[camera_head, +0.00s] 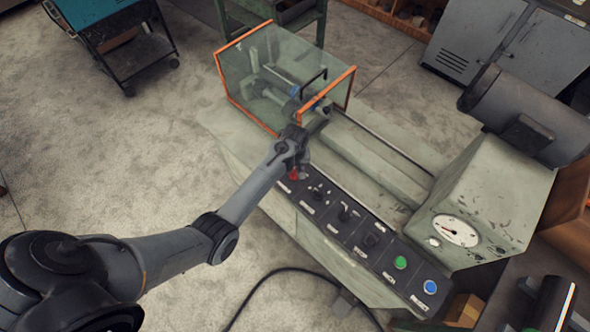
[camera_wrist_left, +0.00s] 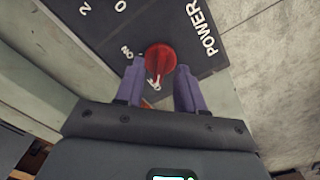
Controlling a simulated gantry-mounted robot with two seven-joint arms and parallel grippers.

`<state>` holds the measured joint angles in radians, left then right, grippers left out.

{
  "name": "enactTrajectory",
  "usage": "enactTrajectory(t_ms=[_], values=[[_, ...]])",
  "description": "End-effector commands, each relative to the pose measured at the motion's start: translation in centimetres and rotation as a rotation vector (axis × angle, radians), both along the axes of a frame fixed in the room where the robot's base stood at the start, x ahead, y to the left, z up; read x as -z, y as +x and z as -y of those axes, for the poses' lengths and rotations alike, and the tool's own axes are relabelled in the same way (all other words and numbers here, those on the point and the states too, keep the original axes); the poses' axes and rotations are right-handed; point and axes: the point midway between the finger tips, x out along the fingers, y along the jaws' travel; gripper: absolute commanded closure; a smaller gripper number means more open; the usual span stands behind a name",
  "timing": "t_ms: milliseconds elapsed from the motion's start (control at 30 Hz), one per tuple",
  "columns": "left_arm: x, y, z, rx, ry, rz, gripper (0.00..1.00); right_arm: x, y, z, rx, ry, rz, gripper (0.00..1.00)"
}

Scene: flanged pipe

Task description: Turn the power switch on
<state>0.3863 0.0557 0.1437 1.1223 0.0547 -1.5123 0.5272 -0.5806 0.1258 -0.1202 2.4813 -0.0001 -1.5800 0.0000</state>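The power switch is a red rotary knob (camera_wrist_left: 160,58) on a dark control panel, beside the lettering POWER. It also shows as a small red spot in the head view (camera_head: 294,174). The knob's pale pointer mark faces the gripper side, away from the ON label (camera_wrist_left: 127,52). My left gripper (camera_wrist_left: 160,88) is open, its two purple fingers spread with the near part of the knob between their tips. I cannot tell whether they touch it. In the head view the left gripper (camera_head: 299,164) is at the panel's upper left end. My right gripper is not in view.
The panel (camera_head: 327,205) carries several black switches, a green button (camera_head: 400,262) and a blue button (camera_head: 430,287). A clear guard box with orange edges (camera_head: 285,80) stands close behind the gripper. A gauge (camera_head: 455,231) sits at the right. A cable lies on the floor.

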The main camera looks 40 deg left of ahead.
Motion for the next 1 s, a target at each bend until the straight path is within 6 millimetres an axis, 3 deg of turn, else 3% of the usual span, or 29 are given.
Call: enactTrajectory(t_ms=[467, 733, 1000], values=[[1.12, -0.02, -0.04, 0.000, 0.000, 0.000, 0.62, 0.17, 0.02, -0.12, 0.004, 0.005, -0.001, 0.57], [1.11, -0.03, -0.04, 0.000, 0.000, 0.000, 1.00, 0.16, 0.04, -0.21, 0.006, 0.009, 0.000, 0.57], [1.07, -0.04, -0.04, 0.006, 0.001, -0.001, 1.00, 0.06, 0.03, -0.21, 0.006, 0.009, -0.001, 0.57]])
